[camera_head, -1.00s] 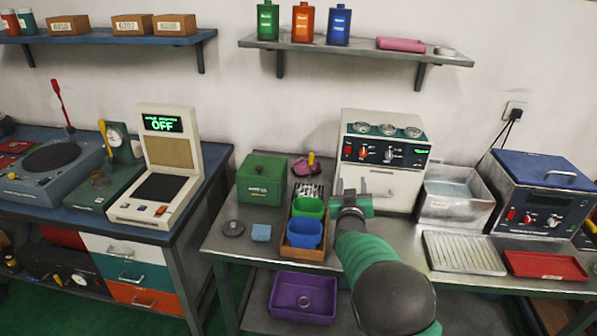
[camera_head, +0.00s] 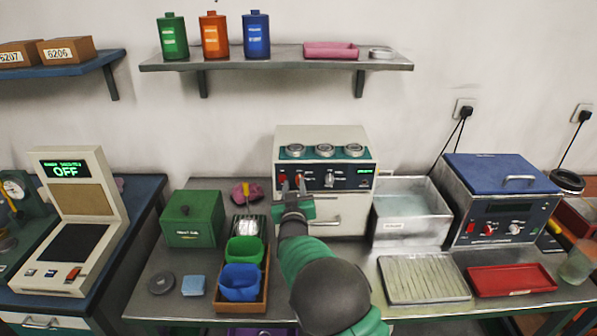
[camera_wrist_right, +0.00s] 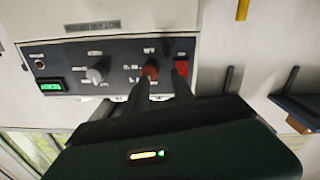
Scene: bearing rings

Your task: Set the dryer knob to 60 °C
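The dryer appears to be the white cabinet (camera_head: 345,222) with a dark control panel and a door handle. In the right wrist view, which is upside down, its panel carries a green-lit display (camera_wrist_right: 50,87), a grey knob (camera_wrist_right: 97,74), a red knob (camera_wrist_right: 150,70) and a red switch (camera_wrist_right: 182,64). My right gripper (camera_head: 293,185) is at the panel's left part. Its two fingers (camera_wrist_right: 161,82) are apart and empty, with tips near the red knob and the red switch. I cannot tell whether they touch. The knob's scale is too blurred to read. My left gripper is out of view.
Round gauges or rings (camera_head: 324,151) sit on the cabinet's top. A metal basin (camera_head: 410,228) stands close at its right, then a blue-lidded machine (camera_head: 500,215). A green box (camera_head: 192,218) and a wooden tray with bins (camera_head: 262,290) are at the left.

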